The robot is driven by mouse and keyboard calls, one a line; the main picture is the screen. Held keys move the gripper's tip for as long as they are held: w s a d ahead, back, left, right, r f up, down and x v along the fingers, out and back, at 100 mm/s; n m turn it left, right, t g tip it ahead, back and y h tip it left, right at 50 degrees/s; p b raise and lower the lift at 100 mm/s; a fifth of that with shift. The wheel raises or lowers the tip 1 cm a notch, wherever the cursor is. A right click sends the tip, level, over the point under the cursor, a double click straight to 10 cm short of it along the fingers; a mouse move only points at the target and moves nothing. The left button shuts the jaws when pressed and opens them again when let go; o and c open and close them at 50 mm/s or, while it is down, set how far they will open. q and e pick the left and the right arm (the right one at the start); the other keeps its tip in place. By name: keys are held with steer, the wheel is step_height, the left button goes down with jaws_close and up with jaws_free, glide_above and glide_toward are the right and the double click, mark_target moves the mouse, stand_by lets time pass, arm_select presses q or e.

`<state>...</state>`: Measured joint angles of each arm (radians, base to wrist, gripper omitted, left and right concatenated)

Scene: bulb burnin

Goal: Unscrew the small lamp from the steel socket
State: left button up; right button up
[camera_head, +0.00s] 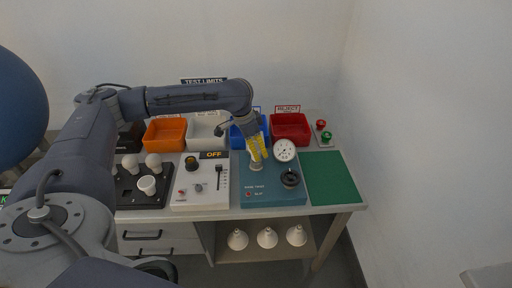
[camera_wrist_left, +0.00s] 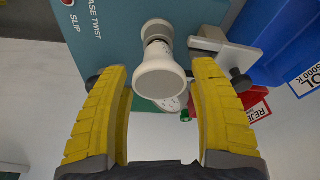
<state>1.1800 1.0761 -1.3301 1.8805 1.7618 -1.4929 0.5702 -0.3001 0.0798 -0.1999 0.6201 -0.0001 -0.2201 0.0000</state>
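My left gripper (camera_head: 258,153) points down over the teal tester box (camera_head: 270,196). In the left wrist view its two yellow fingers (camera_wrist_left: 163,90) are open, one on each side of a small white lamp (camera_wrist_left: 160,80). Gaps show between the lamp and both fingers. The lamp's wide round face is toward the camera, and its narrow neck runs to a pale round base (camera_wrist_left: 157,30) on the teal panel, where the socket's steel is hard to make out. In the head view the fingers mostly hide the lamp. My right gripper is not in view.
A white dial gauge (camera_head: 284,150) and a black ring (camera_head: 290,178) are close right of the gripper. Blue (camera_head: 237,137) and red (camera_head: 291,128) bins stand behind. A white control box (camera_head: 199,199) reads OFF at left; a green mat (camera_head: 332,178) lies clear at right.

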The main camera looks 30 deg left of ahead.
arm_select(q)
steer(key=c, duration=0.9)
steer(key=n+y, duration=0.1)
steer(key=n, duration=0.5)
steer(key=shift+t+y, duration=0.3)
steer(key=shift+y, duration=0.1)
steer(key=n, duration=0.3)
steer(key=n+y, duration=0.1)
steer(key=n, duration=0.2)
steer(key=shift+y, duration=0.3)
steer(key=n+g+y, duration=0.1)
steer(key=n, duration=0.4)
steer(key=shift+r+n, duration=0.1)
steer(key=shift+n, duration=0.2)
steer(key=n, duration=0.2)
steer(key=n+g, duration=0.1)
steer(key=n, duration=0.2)
steer(key=shift+g+y, duration=0.3)
steer(key=o, duration=1)
